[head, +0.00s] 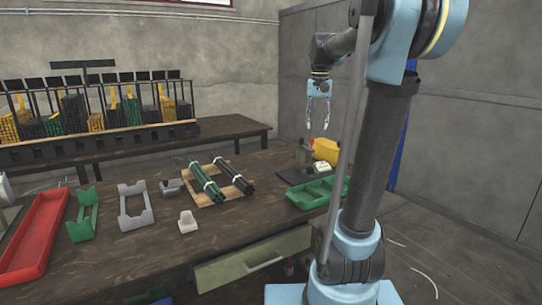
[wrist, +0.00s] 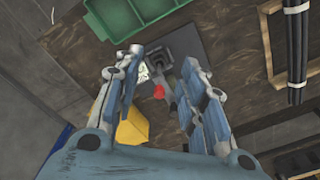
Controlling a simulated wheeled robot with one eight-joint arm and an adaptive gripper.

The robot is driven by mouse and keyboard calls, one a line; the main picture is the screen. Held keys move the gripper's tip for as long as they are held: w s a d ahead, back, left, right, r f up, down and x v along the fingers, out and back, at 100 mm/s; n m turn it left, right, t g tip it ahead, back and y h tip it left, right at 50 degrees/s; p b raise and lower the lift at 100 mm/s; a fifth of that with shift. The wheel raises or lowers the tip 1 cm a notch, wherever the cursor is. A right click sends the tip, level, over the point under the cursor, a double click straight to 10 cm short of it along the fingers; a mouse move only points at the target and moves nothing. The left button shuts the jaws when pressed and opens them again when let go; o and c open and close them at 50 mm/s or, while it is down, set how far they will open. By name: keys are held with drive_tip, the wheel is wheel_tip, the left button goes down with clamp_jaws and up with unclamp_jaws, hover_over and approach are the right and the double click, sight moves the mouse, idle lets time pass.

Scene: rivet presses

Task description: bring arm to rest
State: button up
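My gripper (head: 318,108) hangs from my arm with its fingers pointing down, above the right end of the wooden workbench (head: 150,240). In the wrist view my gripper (wrist: 165,85) has its two fingers apart, with nothing between the tips. A small press (head: 304,156) with a red part stands on a dark base plate below it. The press also shows beyond the fingers in the wrist view, with its red knob (wrist: 159,91) between them. The gripper appears well clear of the bench and touches nothing.
A green tray (head: 318,192) and a yellow object (head: 326,150) are near the press. Dark rods (head: 232,173) and green rods (head: 206,181) lie on a wooden rack. A red tray (head: 35,235) and grey fixtures (head: 135,206) stand left. An open drawer (head: 255,262) juts out in front.

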drive_tip(key=s+f+n+t, duration=0.1)
drive_tip(key=s+f+n, duration=0.1)
drive_tip(key=s+f, duration=2.5)
drive_tip(key=shift+s+d+n+t, duration=0.15)
drive_tip(key=shift+s+n+t, duration=0.15)
drive_tip(key=shift+f, duration=0.1)
drive_tip(key=shift+w+f, duration=0.2)
drive_tip(key=shift+w, duration=0.25)
